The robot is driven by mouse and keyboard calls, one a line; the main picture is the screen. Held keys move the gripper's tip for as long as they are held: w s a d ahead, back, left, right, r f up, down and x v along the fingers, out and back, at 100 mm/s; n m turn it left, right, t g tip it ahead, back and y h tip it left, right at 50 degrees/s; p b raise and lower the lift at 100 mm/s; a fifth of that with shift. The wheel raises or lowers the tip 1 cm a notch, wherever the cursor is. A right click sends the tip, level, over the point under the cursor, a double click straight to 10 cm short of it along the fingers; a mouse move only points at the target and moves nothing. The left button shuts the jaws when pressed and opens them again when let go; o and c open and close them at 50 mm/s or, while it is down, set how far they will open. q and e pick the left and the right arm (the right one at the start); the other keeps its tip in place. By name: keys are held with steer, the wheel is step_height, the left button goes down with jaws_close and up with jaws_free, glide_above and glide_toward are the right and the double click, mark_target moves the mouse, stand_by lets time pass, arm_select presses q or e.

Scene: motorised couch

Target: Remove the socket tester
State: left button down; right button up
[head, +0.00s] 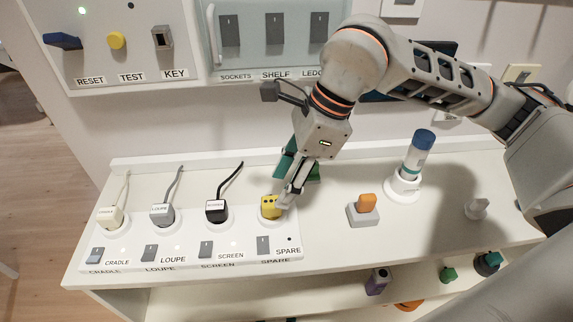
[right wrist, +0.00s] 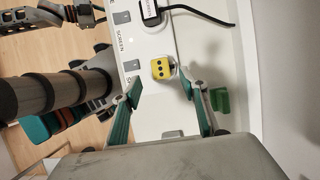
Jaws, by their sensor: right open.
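The socket tester (head: 269,207) is a small yellow block with dark dots on its top. It sits in the round white SPARE socket, at the right end of the white socket strip (head: 140,245). My right gripper (head: 284,190) is open and empty above and close to the tester. In the right wrist view the tester (right wrist: 162,68) shows just beyond and between the two spread fingertips (right wrist: 160,82). I cannot tell whether a finger touches it. Part of what looks like my left arm shows at the top left of that view, its jaws unclear.
Cradle (head: 110,216), loupe (head: 162,213) and screen (head: 216,210) plugs with cords fill the other sockets. An orange-topped block (head: 366,203) and a blue-capped bottle (head: 415,155) stand to the right. A green piece (right wrist: 219,100) lies beside my right fingers. Switch panels hang above.

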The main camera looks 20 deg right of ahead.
mark_target(272, 201)
steer(key=shift+x, duration=2.65)
steer(key=shift+w, duration=0.1)
steer(key=shift+c, duration=0.4)
steer(key=c, duration=1.1)
